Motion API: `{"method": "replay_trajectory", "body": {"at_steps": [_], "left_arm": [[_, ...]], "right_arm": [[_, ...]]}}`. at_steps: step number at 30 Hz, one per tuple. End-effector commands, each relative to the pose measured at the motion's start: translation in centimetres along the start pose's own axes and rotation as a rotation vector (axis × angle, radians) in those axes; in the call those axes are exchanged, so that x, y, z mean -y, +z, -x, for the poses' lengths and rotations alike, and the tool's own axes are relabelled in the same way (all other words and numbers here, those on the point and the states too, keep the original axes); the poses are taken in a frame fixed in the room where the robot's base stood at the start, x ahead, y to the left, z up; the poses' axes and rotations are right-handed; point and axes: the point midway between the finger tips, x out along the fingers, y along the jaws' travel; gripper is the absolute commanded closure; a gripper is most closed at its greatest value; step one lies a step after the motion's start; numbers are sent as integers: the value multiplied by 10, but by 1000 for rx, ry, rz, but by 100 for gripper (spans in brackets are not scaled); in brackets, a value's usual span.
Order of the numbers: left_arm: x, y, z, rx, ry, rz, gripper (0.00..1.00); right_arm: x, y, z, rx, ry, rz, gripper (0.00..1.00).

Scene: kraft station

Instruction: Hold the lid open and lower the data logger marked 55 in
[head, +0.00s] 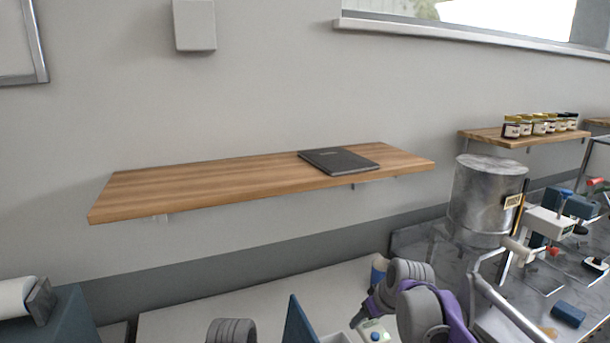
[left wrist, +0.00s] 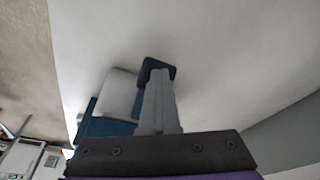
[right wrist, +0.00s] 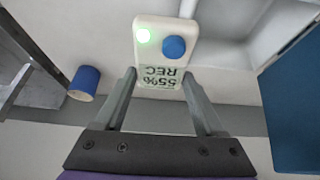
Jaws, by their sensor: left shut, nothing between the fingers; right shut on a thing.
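The data logger (right wrist: 163,50) is a small white block with a green light, a blue button and a display reading 55% REC, upside down in the right wrist view. My right gripper (right wrist: 158,88) is shut on it. In the head view the logger (head: 374,332) shows at the bottom, below the right gripper (head: 362,318). A blue upright panel (head: 299,322), perhaps the lid, stands to its left; a blue panel (right wrist: 292,100) also shows in the right wrist view. My left gripper (left wrist: 157,78) is shut and empty, near a blue and white thing (left wrist: 116,100) I cannot identify. The container is mostly hidden.
A wooden shelf (head: 220,184) with a dark notebook (head: 338,161) hangs on the wall. A metal drum (head: 484,200) and bench devices stand at the right. A white roll (head: 16,298) lies at the far left.

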Motion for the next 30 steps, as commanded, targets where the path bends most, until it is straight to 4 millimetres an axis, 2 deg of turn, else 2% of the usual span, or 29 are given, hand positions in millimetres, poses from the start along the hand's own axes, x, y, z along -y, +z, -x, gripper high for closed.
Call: {"method": "replay_trajectory", "body": {"at_steps": [30], "left_arm": [[-2, -2, -1, -6, 4, -1, 100]], "right_arm": [[72, 0, 0, 0, -1, 2, 86]]}}
